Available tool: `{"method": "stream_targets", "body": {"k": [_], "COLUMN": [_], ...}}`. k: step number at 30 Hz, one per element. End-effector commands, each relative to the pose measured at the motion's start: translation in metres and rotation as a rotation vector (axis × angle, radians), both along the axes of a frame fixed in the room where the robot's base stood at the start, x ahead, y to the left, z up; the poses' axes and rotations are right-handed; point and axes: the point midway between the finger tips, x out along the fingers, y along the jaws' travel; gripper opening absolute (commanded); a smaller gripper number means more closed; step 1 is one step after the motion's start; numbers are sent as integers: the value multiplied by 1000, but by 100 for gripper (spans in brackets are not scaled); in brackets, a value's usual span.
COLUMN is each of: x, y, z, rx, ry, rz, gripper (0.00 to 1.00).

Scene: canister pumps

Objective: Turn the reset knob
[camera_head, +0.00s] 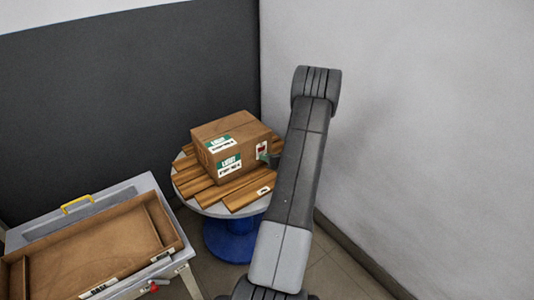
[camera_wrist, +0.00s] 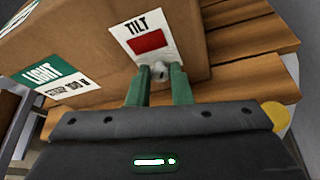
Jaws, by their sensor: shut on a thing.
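A cardboard box (camera_head: 228,148) with green and white "LIGHT" labels sits on wooden slats on a round table. In the wrist view the box (camera_wrist: 95,45) carries a white "TILT" label (camera_wrist: 130,27) with a red window. A small grey reset knob (camera_wrist: 158,74) sticks out at the lower edge of this label. My gripper (camera_wrist: 160,80) has its two green fingers on either side of the knob, shut on it. In the head view my gripper (camera_head: 268,158) is mostly hidden behind my arm, at the box's right face. The knob is too small to make out there.
The round grey table (camera_head: 216,210) stands on a blue base (camera_head: 228,240). A grey workbench with a shallow brown tray (camera_head: 75,265) and a yellow handle (camera_head: 76,204) is at the lower left. Walls close in behind and to the right.

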Motion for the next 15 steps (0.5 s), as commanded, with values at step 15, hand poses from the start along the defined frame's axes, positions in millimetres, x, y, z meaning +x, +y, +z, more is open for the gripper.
{"method": "stream_targets", "body": {"k": [15], "x": [3], "y": [-5], "z": [-3], "rx": [394], "ry": [292], "rz": [0], "gripper": [0]}}
